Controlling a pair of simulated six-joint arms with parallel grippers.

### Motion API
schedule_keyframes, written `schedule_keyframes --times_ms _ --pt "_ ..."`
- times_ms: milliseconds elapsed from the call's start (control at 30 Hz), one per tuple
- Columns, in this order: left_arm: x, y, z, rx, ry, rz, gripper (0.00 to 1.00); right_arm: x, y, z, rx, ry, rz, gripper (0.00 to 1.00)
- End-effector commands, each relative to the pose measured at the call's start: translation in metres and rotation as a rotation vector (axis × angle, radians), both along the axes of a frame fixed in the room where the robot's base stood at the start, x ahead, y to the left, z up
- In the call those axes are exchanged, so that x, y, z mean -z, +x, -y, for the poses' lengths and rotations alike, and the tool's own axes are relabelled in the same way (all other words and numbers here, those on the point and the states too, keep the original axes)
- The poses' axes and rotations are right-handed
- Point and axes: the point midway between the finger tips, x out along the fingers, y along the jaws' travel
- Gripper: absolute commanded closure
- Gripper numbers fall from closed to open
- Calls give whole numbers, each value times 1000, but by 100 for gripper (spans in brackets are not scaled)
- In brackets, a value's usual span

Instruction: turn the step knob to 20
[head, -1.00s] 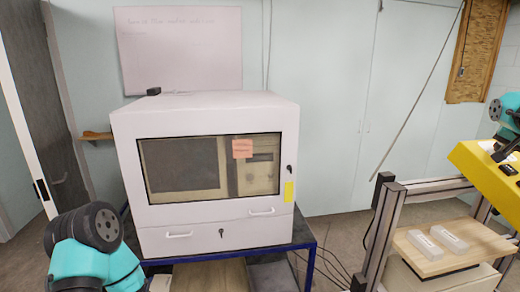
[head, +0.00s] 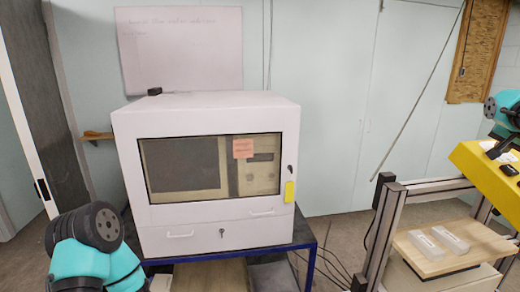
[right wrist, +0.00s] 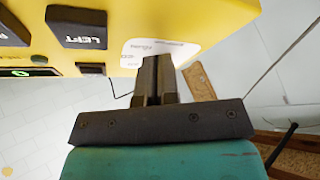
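The yellow control box (head: 490,182) stands at the right edge of the head view. In the right wrist view the yellow panel (right wrist: 190,25) fills the top, with a black block marked LEFT (right wrist: 76,27) and a small green-lit display (right wrist: 28,72). I cannot pick out a step knob marked as such. My right gripper (right wrist: 157,62) has its fingers together, with nothing visible between them. Its tips are near the panel's edge, by a white label (right wrist: 155,50); I cannot tell whether they touch. My left gripper is out of view.
A white windowed cabinet (head: 208,215) stands on a blue-framed table (head: 318,252). Right of it, a metal frame (head: 385,235) holds a wooden board (head: 430,268) with two clear pieces. A whiteboard (head: 180,50) hangs behind.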

Motion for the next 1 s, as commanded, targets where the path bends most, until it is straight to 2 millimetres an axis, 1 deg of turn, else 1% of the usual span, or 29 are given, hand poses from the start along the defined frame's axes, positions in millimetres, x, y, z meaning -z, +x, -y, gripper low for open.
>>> schedule_keyframes --times_ms 33,233,667,767,1000 --pt "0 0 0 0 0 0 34 5 2 -1 -3 3 -6 100" --pt "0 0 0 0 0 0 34 6 0 -5 -3 4 -9 100" --pt "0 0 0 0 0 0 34 3 -3 -7 0 2 -3 100" --pt "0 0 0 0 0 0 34 0 -4 -7 0 1 -2 100" --pt "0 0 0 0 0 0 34 -20 -12 -5 1 0 1 100"
